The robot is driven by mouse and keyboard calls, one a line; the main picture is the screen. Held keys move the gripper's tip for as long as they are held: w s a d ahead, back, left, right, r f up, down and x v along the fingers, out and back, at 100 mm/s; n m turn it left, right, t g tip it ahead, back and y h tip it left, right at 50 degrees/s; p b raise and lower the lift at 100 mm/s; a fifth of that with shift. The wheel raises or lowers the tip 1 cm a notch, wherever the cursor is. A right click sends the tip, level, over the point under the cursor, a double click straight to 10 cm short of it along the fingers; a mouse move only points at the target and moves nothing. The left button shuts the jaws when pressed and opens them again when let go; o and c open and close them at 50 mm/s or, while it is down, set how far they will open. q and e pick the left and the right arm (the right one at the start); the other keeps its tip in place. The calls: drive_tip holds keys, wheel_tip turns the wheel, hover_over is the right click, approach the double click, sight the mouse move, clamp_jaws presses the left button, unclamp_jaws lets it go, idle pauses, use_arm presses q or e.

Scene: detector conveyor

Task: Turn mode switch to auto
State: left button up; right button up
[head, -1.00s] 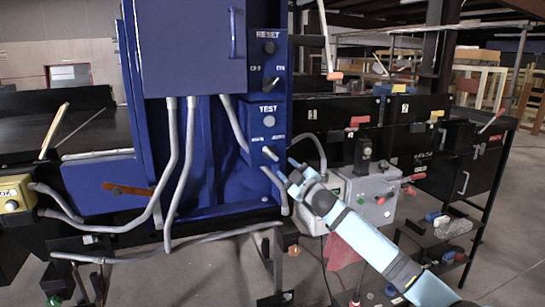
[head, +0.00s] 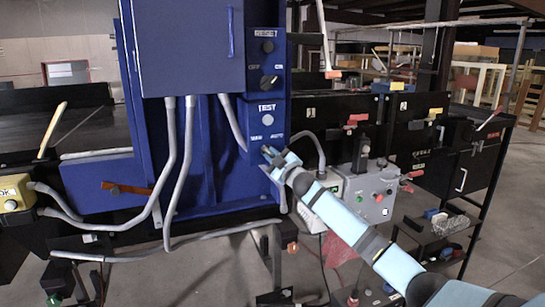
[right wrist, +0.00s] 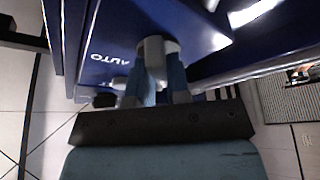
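The mode switch is a small grey lever on the blue control box (head: 280,115), below the TEST button (head: 267,120) and the MAN and AUTO labels. In the right wrist view the grey switch lever (right wrist: 154,52) shows beside the AUTO label (right wrist: 110,59). My right gripper (head: 265,159) is at the switch, partly covering it in the head view. In the right wrist view its two blue fingers (right wrist: 162,80) are apart, with the lever between them. I cannot tell whether they touch it. My left gripper is not in view.
A grey box with coloured buttons (head: 373,194) stands right of the blue cabinet, close to my right forearm. Grey conduits (head: 171,170) hang in front of the cabinet. A yellow button box (head: 15,194) is at the far left. Open floor lies in front.

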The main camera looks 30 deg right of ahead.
clamp_jaws()
